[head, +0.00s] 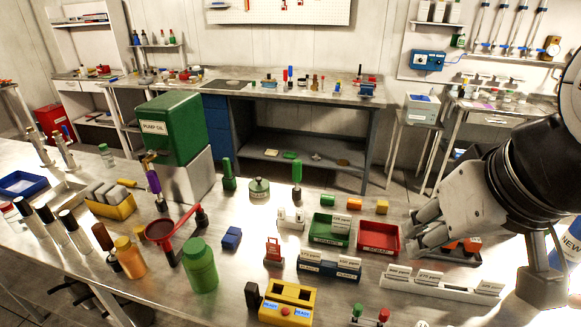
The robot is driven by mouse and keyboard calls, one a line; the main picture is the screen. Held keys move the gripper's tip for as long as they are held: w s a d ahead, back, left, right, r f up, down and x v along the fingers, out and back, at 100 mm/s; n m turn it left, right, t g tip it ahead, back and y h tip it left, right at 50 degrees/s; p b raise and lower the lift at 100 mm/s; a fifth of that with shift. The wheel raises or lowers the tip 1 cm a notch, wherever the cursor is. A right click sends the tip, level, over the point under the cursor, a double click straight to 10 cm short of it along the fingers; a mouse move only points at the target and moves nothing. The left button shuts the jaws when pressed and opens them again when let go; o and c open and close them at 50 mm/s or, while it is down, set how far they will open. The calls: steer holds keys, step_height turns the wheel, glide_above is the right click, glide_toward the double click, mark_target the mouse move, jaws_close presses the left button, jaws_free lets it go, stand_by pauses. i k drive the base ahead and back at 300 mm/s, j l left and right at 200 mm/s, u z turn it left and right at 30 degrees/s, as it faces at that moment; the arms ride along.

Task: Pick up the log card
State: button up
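Another white card (341,223) shows at the green tray (322,236). My gripper (417,229) is above the bench at the right, behind the white rack and right of the red tray (378,238). Its fingers look spread, with nothing seen between them.
A dark tray with orange items (462,252) sits partly hidden behind my gripper. A green pump oil box (172,128) rises at the back left.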

mark_target(309, 255)
steer(key=j, duration=0.55)
steer(key=i+j, duration=0.15)
steer(key=j, duration=0.95)
steer(key=i+j+z, duration=0.15)
steer(key=j, duration=1.05)
steer(key=j+z, duration=0.15)
steer(key=j, duration=1)
steer(key=j+z, duration=0.15)
steer(key=z, duration=0.8)
